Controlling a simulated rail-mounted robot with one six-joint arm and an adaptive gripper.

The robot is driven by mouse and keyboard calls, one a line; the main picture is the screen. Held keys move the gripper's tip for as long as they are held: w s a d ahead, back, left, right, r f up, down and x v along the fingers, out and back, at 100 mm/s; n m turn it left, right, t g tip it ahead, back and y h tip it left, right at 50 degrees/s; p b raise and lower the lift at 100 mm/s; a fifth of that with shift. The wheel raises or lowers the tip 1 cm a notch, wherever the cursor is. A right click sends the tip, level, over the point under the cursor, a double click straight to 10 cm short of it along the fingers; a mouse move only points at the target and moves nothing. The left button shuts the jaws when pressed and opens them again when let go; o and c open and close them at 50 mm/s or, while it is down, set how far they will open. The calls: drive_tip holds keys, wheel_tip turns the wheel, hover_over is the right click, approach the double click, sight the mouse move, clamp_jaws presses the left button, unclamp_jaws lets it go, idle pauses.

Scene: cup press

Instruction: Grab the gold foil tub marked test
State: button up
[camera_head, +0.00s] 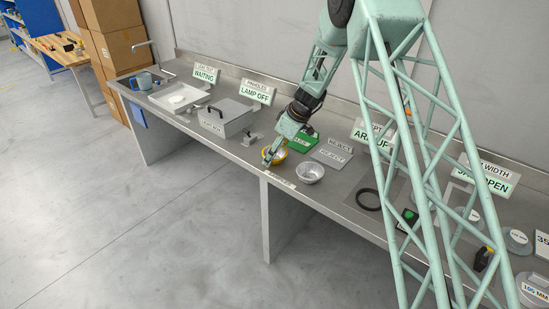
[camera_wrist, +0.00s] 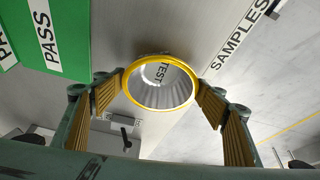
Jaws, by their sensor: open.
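The gold foil tub (camera_head: 279,157) sits on the steel bench near its front edge, with my gripper (camera_head: 271,151) right over it and partly hiding it. In the wrist view the tub (camera_wrist: 163,84) shows from above: a round gold rim, a shiny silver inside and a TEST label inside. My gripper (camera_wrist: 160,90) is open, with one ribbed finger at either side of the tub's rim. I cannot tell whether the fingertips reach below the rim or touch it. The tub is not held.
A silver foil tub (camera_head: 310,173) stands just right of the gold one. Behind are the green PASS plate (camera_head: 303,142) and grey REJECT plate (camera_head: 332,153). A grey lidded box (camera_head: 223,118) stands to the left. The SAMPLES strip (camera_wrist: 237,42) lies along the front edge.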

drive_tip(key=shift+c, duration=0.9)
drive_tip(key=c, duration=0.5)
drive_tip(key=shift+o, duration=0.2)
wheel_tip(320, 180, up, 10)
drive_tip(key=shift+p, duration=0.35)
